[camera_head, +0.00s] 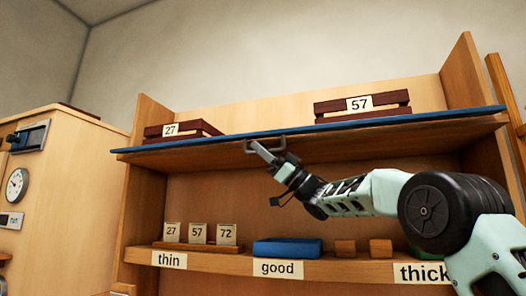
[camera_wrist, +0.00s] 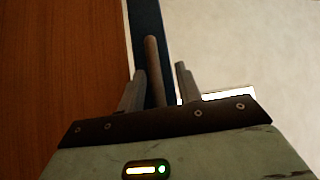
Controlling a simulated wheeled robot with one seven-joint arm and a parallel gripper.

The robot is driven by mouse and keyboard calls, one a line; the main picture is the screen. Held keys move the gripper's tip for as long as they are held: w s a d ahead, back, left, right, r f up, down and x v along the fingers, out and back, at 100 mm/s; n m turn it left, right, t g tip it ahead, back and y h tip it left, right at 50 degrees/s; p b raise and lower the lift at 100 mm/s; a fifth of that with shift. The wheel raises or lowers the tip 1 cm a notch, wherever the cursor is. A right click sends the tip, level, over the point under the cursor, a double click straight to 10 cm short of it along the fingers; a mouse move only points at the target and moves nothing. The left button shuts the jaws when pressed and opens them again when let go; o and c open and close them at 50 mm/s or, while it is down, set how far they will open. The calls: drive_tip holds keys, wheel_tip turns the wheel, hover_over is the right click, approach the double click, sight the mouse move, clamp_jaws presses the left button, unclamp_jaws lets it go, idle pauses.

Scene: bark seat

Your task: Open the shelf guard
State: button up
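The shelf guard (camera_head: 400,115) shows as a long, thin blue strip along the front of the upper shelf. A metal handle (camera_head: 280,143) sits near its middle. My gripper (camera_head: 264,151) reaches up to the handle from the lower right. In the wrist view the handle bar (camera_wrist: 152,65) stands between my two fingers (camera_wrist: 160,82), close to the left one and with a gap to the right one. The fingers look open around the bar. The dark blue guard (camera_wrist: 147,18) shows behind the bar. Contact with the left finger cannot be told.
Dark red slatted pieces tagged 27 (camera_head: 197,129) and 57 (camera_head: 390,98) sit above the guard. A wooden cabinet (camera_head: 70,180) with a dial stands left.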

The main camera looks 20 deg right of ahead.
drive_tip(key=b+v, duration=0.4)
drive_tip(key=v, duration=1.3)
drive_tip(key=shift+d+f+b, duration=0.15)
drive_tip(key=shift+d+b, duration=0.05)
drive_tip(key=shift+b, duration=0.15)
